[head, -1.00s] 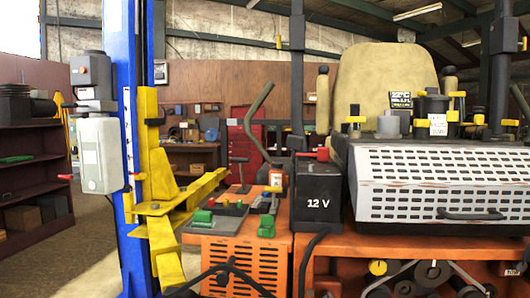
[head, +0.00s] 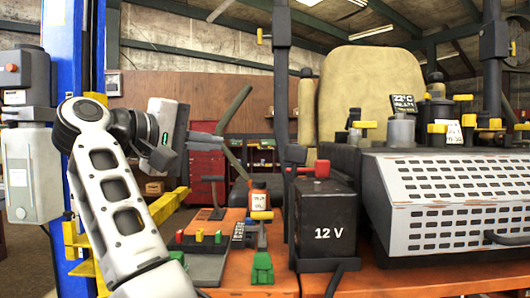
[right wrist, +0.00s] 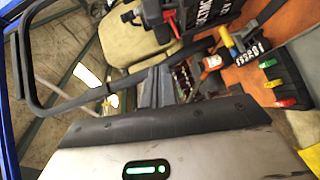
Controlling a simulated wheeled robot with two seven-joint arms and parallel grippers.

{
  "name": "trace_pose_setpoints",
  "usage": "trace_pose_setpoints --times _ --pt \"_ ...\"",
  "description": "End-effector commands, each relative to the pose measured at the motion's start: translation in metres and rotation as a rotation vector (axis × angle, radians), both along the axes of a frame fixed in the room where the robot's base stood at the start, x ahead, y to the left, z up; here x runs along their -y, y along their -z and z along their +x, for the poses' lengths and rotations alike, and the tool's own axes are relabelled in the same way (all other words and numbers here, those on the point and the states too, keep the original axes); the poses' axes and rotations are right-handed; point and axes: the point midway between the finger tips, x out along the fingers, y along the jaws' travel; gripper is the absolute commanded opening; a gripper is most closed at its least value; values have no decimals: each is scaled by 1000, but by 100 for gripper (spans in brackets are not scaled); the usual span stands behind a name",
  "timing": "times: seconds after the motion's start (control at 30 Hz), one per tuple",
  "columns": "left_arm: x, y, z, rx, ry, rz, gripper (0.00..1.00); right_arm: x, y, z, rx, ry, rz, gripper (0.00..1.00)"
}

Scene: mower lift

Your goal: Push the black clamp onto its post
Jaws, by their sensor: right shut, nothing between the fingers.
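The black battery (head: 325,222) marked 12 V stands right of centre in the head view. A red clamp (head: 318,169) sits on its top. The black clamp (head: 296,154) appears as a dark upright piece at its rear left edge. Its post cannot be made out, so I cannot tell how the clamp sits on it. My right gripper (head: 207,140) is shut and empty, left of the battery and apart from it. In the right wrist view its fingers (right wrist: 152,88) point toward the machine, with the battery (right wrist: 205,12) at the top edge. My left gripper is not in view.
An orange deck with coloured switches (head: 200,237) and a green block (head: 262,268) lies in front of my gripper. A curved dark lever (head: 235,110) rises close beyond the fingers. A perforated grey hood (head: 450,190) stands right of the battery. A blue post (head: 62,100) stands left.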

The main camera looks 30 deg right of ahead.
Motion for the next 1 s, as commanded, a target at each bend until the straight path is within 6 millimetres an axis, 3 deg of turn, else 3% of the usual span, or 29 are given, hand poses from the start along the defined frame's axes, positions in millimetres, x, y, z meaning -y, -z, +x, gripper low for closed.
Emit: trace_pose_setpoints --times 0.23,0.37,0.8,1.0 --pt "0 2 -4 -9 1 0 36 3 0 1 -2 1 -2 0" --pt "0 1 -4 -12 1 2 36 15 2 4 -2 1 -1 0" --pt "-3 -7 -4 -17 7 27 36 102 11 24 -2 5 -7 0" --pt "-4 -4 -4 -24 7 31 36 123 17 9 -1 3 -5 0"
